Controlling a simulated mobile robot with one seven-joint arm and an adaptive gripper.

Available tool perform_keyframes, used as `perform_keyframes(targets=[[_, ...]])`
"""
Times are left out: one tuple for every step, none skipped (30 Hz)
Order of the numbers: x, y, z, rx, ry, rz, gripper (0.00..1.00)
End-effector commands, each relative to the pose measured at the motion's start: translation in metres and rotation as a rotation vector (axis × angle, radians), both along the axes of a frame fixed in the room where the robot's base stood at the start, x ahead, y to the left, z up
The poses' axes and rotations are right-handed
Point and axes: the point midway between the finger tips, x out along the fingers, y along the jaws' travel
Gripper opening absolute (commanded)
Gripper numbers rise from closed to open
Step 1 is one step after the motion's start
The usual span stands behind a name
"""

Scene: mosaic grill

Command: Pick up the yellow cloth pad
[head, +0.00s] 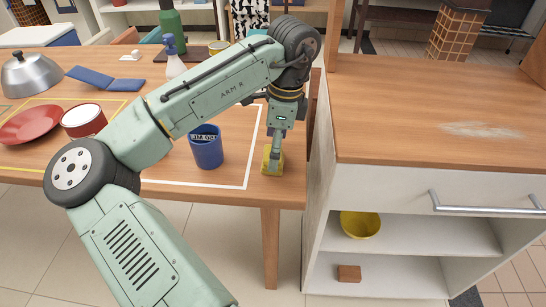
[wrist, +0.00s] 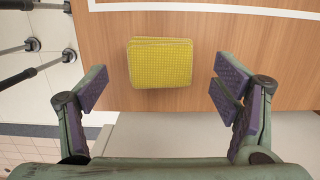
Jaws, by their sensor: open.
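The yellow cloth pad (wrist: 160,63) looks like a folded square with a waffle texture. It lies flat on the wooden table, near the table's edge. In the head view the pad (head: 265,168) shows at the table's right front corner, partly hidden by my gripper (head: 275,152). In the wrist view my gripper (wrist: 161,88) is open and empty, its purple-padded fingers spread wider than the pad. The pad shows beyond the fingers, roughly centred between them. I cannot tell the exact height of the fingertips above the pad.
A blue mug (head: 207,148) stands left of my gripper inside a white outline. A red-and-white tin (head: 83,120), a red plate (head: 30,124) and a spray bottle (head: 172,58) are further left. A wooden-topped cabinet (head: 430,120) stands close on the right, above the table's height.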

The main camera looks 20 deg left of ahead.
Motion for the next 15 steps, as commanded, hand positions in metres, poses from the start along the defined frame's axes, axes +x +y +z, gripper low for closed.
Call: perform_keyframes(targets=[[-0.002, 0.005, -0.005, 0.003, 0.002, 0.002, 0.82], [-0.001, 0.004, -0.011, 0.002, 0.001, -0.001, 0.82], [-0.001, 0.005, -0.016, 0.002, 0.001, -0.001, 0.82], [-0.001, 0.005, -0.019, 0.002, 0.0, -0.001, 0.82], [-0.001, 0.005, -0.022, 0.001, -0.001, 0.0, 0.82], [-0.001, 0.005, -0.025, 0.001, -0.001, 0.0, 0.82], [-0.001, 0.005, -0.026, 0.001, -0.001, 0.0, 0.82], [-0.001, 0.005, -0.027, 0.0, -0.001, 0.0, 0.82], [-0.001, 0.005, -0.027, 0.0, -0.001, -0.001, 0.82], [-0.001, 0.005, -0.027, 0.001, -0.002, -0.001, 0.82], [-0.001, 0.005, -0.027, 0.001, -0.002, -0.001, 0.82], [-0.001, 0.005, -0.027, 0.001, -0.002, -0.001, 0.82], [-0.001, 0.005, -0.027, 0.001, -0.002, -0.001, 0.82], [-0.001, 0.005, -0.027, 0.001, -0.002, -0.001, 0.82], [-0.001, 0.005, -0.027, 0.001, -0.002, -0.001, 0.79]])
